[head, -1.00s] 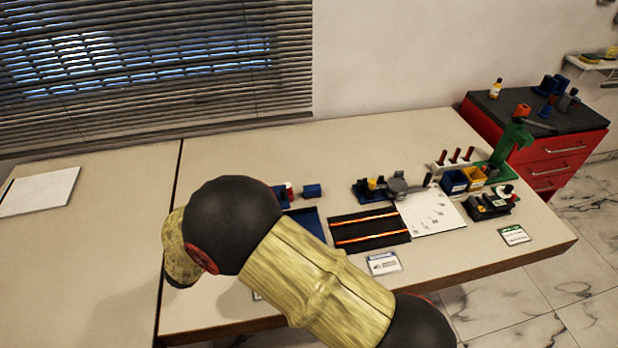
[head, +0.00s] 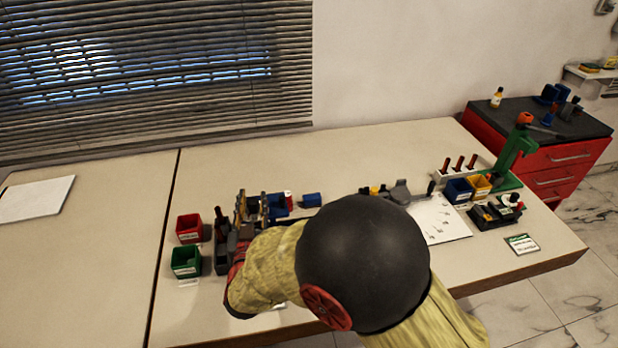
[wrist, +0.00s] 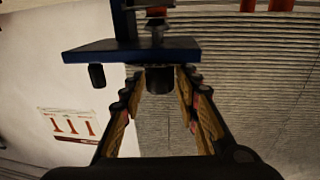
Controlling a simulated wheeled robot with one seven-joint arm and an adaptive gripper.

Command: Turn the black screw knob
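My gripper (wrist: 161,76) is open, one finger on each side of the larger knob, with a thin gap seeming to show on both sides. In the head view my gripper (head: 252,200) is at the left of the bench items, beside a blue fixture (head: 278,206). The knob itself cannot be made out there, and my arm hides part of the bench.
Red (head: 189,228) and green (head: 186,262) bins stand left of my gripper, with a dark holder (head: 221,258) close beside it. A small blue block (head: 312,200) lies behind to the right. A white sheet (head: 440,222) and a green stand (head: 512,155) are farther right. The left table is mostly clear.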

